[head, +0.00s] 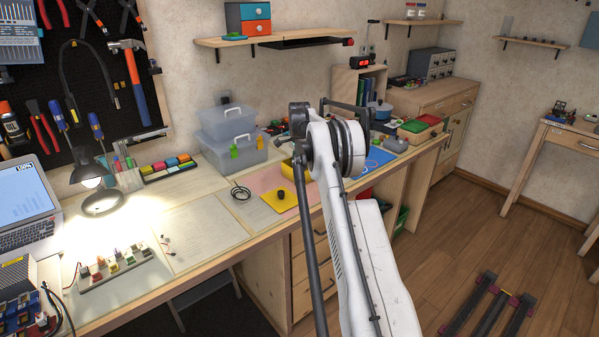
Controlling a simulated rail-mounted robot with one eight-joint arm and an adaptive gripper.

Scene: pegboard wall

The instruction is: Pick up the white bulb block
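A light strip (116,270) on the left part of the workbench holds a row of small coloured and pale blocks. They are too small for me to tell which, if any, is the white bulb block. My white arm rises from the bottom right to a round joint with black rings. Dark parts of what appears to be my gripper (323,112) show beyond that joint, well to the right of the strip. The arm hides most of them, and I cannot see the fingertips or anything between them.
A lit desk lamp (101,200) and a laptop (28,215) stand near the strip. Clear storage boxes (231,140), a black cable coil (240,192) and a yellow sheet (285,197) lie farther right. A shelf (275,37) juts from the wall above. Paper sheets cover the bench middle.

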